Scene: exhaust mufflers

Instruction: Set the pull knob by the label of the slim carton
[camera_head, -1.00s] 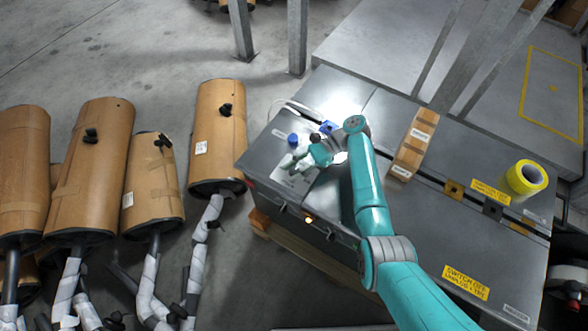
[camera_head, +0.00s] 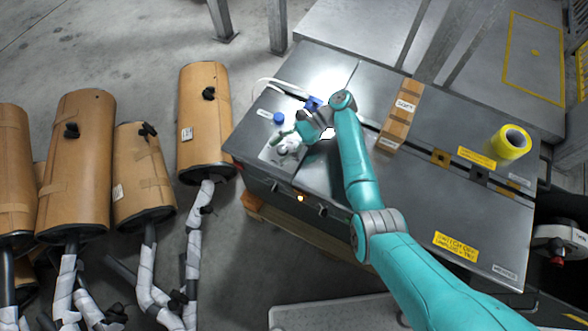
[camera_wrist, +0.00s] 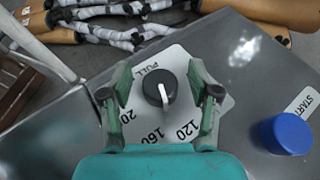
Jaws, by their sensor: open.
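The pull knob (camera_wrist: 155,85) is a dark round knob with a white pointer in the wrist view. My gripper (camera_wrist: 160,88) is open, one finger on each side of the knob, with gaps visible. In the head view my gripper (camera_head: 289,142) hides the knob on the grey cabinet's left part. The slim carton (camera_head: 392,131), brown with white labels (camera_head: 406,105), lies on the cabinet; its writing is too small to read surely.
A blue cap-like knob (camera_wrist: 286,134) by a START label stands right of the dial in the wrist view. A yellow tape roll (camera_head: 511,142) lies at the cabinet's right. Wrapped mufflers (camera_head: 205,120) stand left of the cabinet. A lit orange lamp (camera_head: 300,198) is on its front.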

